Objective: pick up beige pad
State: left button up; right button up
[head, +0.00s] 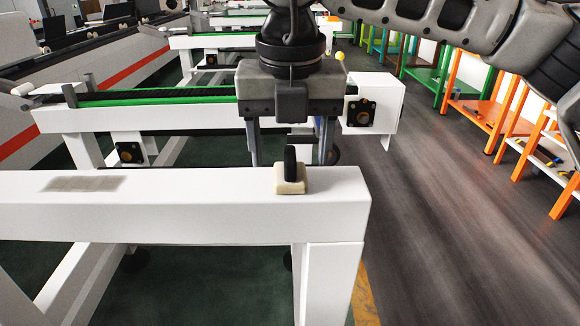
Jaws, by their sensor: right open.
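The beige pad (290,186) is a small block with an upright black handle. It sits on the white front beam (200,222) of the rack, near the beam's right end. My right gripper (290,153) points down with its fingers spread, one to each side of the handle in the picture. It looks empty, and its fingertips appear just above or behind the pad. I see no contact, but the exact depth is hard to tell. My left gripper is not in view.
A flat greyish patch (85,184) lies on the beam's left part. Behind stands a white conveyor with a green strip (160,95) and a white end box (372,104). Orange and green shelves (480,110) line the right. Dark floor (440,240) to the right is clear.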

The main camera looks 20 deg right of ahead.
jog(key=shift+w+f, duration=0.1)
jog(key=shift+f, duration=1.1)
jog(key=c, duration=1.1)
jog(key=shift+o, duration=0.2)
jog(key=shift+r, duration=0.5)
notch_tip(320, 180, up, 2)
jog(key=shift+r, duration=0.2)
jog(key=s+a+r+b, duration=0.2)
jog(key=s+a+r, duration=0.4)
jog(key=s+r, duration=0.3)
jog(key=s, duration=0.3)
jog(key=shift+s+a+r, duration=0.15)
jog(key=shift+a+r, duration=0.2)
